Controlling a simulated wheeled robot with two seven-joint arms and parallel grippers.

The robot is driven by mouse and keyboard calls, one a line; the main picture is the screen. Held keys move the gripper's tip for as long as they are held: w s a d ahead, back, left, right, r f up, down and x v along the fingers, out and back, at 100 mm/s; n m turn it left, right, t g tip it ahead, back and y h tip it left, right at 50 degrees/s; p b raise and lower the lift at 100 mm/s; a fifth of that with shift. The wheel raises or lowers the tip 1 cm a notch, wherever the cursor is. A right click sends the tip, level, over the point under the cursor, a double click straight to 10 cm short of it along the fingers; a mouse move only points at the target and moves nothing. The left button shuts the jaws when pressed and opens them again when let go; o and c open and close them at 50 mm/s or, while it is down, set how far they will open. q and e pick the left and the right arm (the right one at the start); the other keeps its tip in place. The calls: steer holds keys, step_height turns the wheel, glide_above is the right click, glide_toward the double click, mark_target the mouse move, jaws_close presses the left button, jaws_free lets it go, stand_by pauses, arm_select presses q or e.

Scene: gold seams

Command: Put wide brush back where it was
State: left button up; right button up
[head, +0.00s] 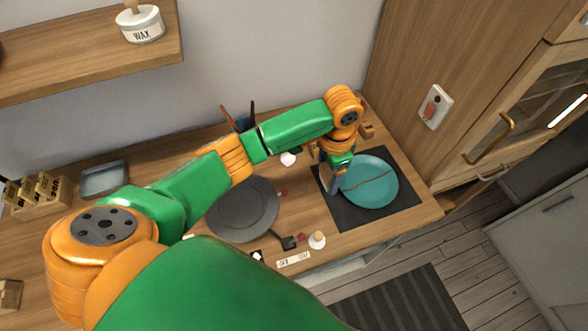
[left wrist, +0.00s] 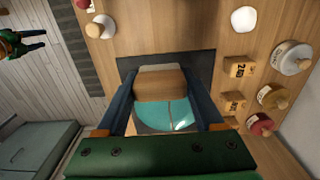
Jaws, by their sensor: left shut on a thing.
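My left gripper (head: 336,184) is low over the left edge of a teal plate (head: 375,188) in the head view. In the left wrist view its dark fingers (left wrist: 162,95) are shut on a wide, pale wooden piece, which I take to be the wide brush (left wrist: 160,84). Its bristles are not clear, and the arm mostly hides it in the head view. The teal plate, with a thin seam across it, shows behind it. My right gripper (left wrist: 34,40) is small at the left of the wrist view, with its fingers apart.
The plate lies on a dark mat (head: 350,215). A dark grey round plate (head: 241,209) lies left of it. A cup with sticks (head: 242,123) stands at the back. Labelled wooden blocks (left wrist: 240,67) and lidded jars (left wrist: 292,58) stand beside the mat. A wooden cabinet rises at the right.

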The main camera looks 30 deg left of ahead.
mark_target(295, 185)
arm_select(q)
steer(key=a+f, duration=0.4)
steer(key=a, duration=0.1)
steer(key=a+f+b, duration=0.1)
steer(key=a+f, duration=0.1)
steer(key=a, duration=0.1)
steer(key=shift+w+f, duration=0.15)
steer(key=shift+w, duration=0.2)
steer(key=f+b, duration=0.2)
steer(key=b, duration=0.1)
steer(key=a+f+b, duration=0.1)
steer(key=f+b, duration=0.2)
steer(key=shift+w+a, duration=0.1)
steer(key=shift+a, duration=0.05)
steer(key=shift+r, duration=0.25)
steer(key=shift+f, duration=0.1)
steer(key=o, duration=1.2)
